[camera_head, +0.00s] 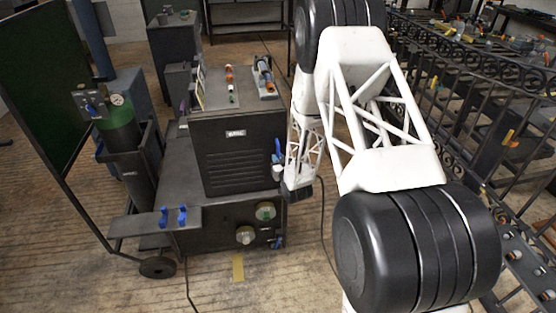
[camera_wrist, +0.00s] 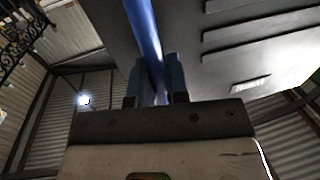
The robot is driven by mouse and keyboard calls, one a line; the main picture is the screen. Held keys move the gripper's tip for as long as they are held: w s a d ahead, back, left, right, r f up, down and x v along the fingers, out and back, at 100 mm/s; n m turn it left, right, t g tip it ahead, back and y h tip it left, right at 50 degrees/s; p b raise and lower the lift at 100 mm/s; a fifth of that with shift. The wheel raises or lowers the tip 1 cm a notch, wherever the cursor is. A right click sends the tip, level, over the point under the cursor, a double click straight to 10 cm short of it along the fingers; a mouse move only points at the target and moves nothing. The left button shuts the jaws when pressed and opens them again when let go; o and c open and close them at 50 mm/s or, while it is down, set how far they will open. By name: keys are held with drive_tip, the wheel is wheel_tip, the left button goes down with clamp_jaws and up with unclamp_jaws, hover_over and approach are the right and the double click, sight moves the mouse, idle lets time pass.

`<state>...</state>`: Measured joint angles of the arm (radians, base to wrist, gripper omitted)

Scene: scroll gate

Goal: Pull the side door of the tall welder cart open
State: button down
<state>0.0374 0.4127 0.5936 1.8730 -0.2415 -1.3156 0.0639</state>
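The tall welder cart (camera_head: 232,162) stands left of my arm, a dark grey cabinet with a vented front and a white label. A blue handle (camera_head: 277,150) shows at its right edge. In the wrist view, the blue handle bar (camera_wrist: 147,35) runs down between the two fingers of my gripper (camera_wrist: 157,78). The fingers sit close on both sides of the bar and appear shut on it. A dark vented panel (camera_wrist: 225,70) fills the upper right of that view. The cart's right side face is mostly hidden in the head view, and no door gap is visible.
A green gas cylinder (camera_head: 121,140) and a dark green screen (camera_head: 45,85) stand left of the cart. An ornate black railing (camera_head: 470,110) runs along the right. A cable (camera_head: 323,220) lies on the floor. Floor in front of the cart is mostly clear.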

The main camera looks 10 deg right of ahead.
drive_tip(key=shift+s, duration=0.1)
idle(0.3)
drive_tip(key=s+a+m+g+h, duration=0.1)
drive_tip(key=s+a+m+h, duration=0.4)
drive_tip(key=s, duration=0.5)
drive_tip(key=s+a+m+g+h, duration=0.1)
drive_tip(key=s+a+m+h, duration=0.2)
drive_tip(key=s+a+h, duration=0.55)
drive_tip(key=s+a+m+g+h, duration=0.2)
drive_tip(key=s+a, duration=0.2)
drive_tip(key=a, duration=0.5)
drive_tip(key=s+a+m+g+h, duration=0.3)
drive_tip(key=s+a, duration=0.2)
drive_tip(key=a, duration=0.4)
drive_tip(key=shift+s+a+g, duration=0.15)
drive_tip(key=shift+a+g, duration=0.15)
drive_tip(key=shift+a, duration=0.1)
